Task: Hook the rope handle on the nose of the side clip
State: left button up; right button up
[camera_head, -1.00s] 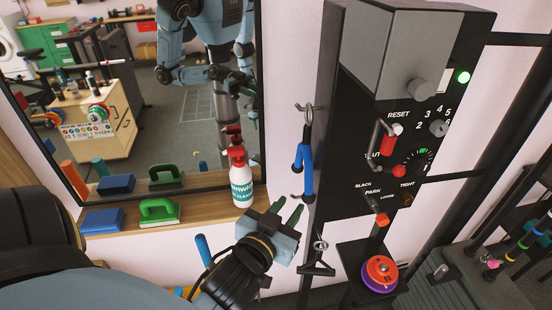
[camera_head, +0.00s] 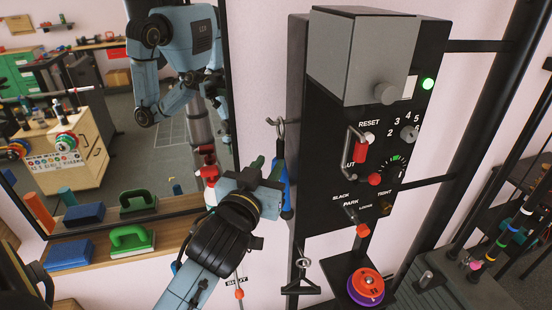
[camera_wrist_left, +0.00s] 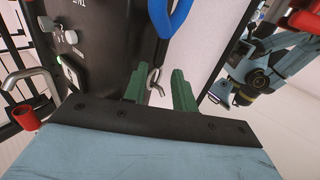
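My left gripper (camera_head: 266,167) is in front of the black machine's left side. Its green fingers are apart in the left wrist view (camera_wrist_left: 160,88), and nothing is clamped between them. A metal hook (camera_wrist_left: 154,80) shows in the gap beyond the fingers; I cannot tell if they touch. A blue handle (camera_head: 286,197), perhaps the rope handle, hangs below the upper metal hook (camera_head: 280,128), partly hidden by the gripper. Its curved blue part (camera_wrist_left: 176,17) shows in the wrist view. A black triangular handle (camera_head: 300,286) hangs lower from a ring. I cannot tell which part is the side clip.
The black control panel (camera_head: 345,195) with knobs and levers stands right of the gripper. A mirror (camera_head: 228,90) and a shelf (camera_head: 170,236) with a green-handled block (camera_head: 130,240), a blue block (camera_head: 68,255) and a spray bottle (camera_head: 208,170) lie left. Red and purple discs (camera_head: 366,285) sit below.

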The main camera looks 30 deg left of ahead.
aim_at(279, 148)
pick_arm(q)
jog(key=x, duration=0.5)
jog(key=shift+w+a+r+p, duration=0.1)
jog(key=shift+w+p, duration=0.2)
jog(key=shift+p, duration=0.1)
jog(key=shift+c, duration=0.2)
grip_shut()
